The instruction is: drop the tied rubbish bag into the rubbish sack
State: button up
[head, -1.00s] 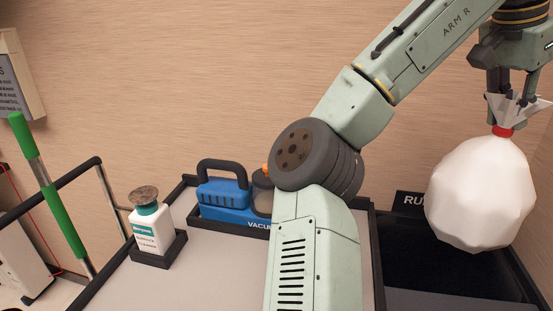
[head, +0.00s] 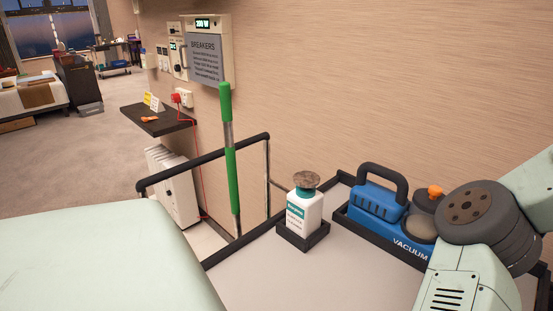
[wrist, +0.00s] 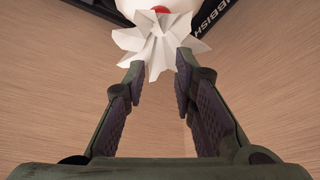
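The tied white rubbish bag shows only in part at the top of the wrist view, with its red tie (wrist: 161,10) and the pleated white frill (wrist: 158,42) of its neck. My gripper (wrist: 160,62) has its two fingertips on either side of the frill, holding it with a visible gap between the fingers. The body of the bag is mostly cut off by the frame edge. The dark rim of the rubbish sack's place, with its lettered label (wrist: 213,18), shows at the top right beyond the bag. In the head view now, gripper, bag and sack are all out of frame.
A trolley top (head: 340,270) carries a cleaner bottle (head: 304,210) and a blue vacuum (head: 378,201) in black holders. A green-handled pole (head: 229,150) and black rail (head: 205,163) stand left of it. The wall is close behind; open carpet (head: 90,145) lies at far left.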

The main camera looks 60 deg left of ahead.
jog(key=o, duration=0.4)
jog(key=shift+c, duration=0.2)
jog(key=v, duration=1.2)
jog(key=shift+f, duration=0.1)
